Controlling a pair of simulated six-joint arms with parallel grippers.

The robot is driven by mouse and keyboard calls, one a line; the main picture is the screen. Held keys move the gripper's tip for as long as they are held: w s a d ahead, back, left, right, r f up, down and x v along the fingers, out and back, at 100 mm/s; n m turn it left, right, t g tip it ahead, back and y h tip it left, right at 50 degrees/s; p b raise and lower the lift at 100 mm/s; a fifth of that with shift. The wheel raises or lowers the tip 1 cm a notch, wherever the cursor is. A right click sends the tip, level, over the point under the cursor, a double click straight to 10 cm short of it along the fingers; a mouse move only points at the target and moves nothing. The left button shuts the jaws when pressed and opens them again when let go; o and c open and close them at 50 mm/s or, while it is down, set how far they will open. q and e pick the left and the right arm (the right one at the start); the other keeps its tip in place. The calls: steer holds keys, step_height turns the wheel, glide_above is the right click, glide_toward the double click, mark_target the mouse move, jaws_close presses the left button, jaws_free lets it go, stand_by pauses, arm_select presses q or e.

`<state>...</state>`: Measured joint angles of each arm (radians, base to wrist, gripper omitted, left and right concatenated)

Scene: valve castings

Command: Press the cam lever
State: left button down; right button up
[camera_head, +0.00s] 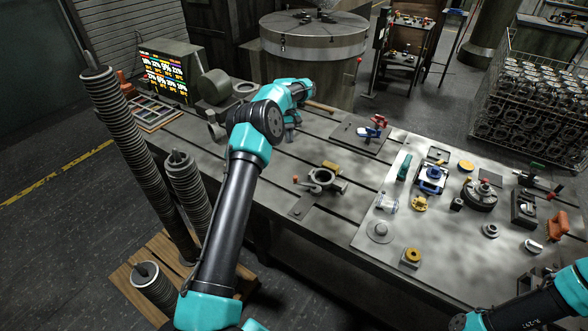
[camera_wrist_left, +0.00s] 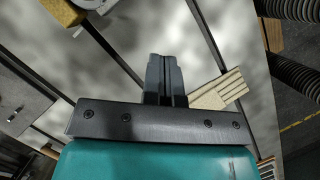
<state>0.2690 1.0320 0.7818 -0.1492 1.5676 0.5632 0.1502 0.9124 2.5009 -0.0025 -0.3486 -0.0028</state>
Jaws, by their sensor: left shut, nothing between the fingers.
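A clamp with a red handle (camera_head: 379,120) and one with a blue handle (camera_head: 371,132) stand on a dark plate (camera_head: 345,136) on the steel table. A round casting (camera_head: 321,179) with an orange-knobbed lever (camera_head: 296,180) sits nearer the table's middle. I cannot tell for sure which lever is the cam lever. My left gripper (camera_head: 290,138) is over the table, left of the clamps and behind the casting, apart from both. In the left wrist view its fingers (camera_wrist_left: 167,78) are closed together and empty. My right arm shows at bottom right; its gripper is outside the picture.
A pale ridged block (camera_wrist_left: 218,90) shows beside the left fingertips in the wrist view. A yellow block (camera_head: 331,168) lies by the casting. Several fixtures crowd the right plate (camera_head: 365,235). Tall coil springs (camera_head: 130,150) stand left of the table. Slotted tabletop around the casting is mostly clear.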

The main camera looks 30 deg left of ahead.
arm_select(q)
steer(key=x, duration=1)
steer(key=shift+s+f, duration=0.1)
steer(key=shift+f, duration=0.05)
steer(key=shift+s+d, duration=0.55)
steer(key=shift+d, duration=0.1)
steer(key=shift+s+d, duration=0.75)
steer(key=shift+s, duration=0.05)
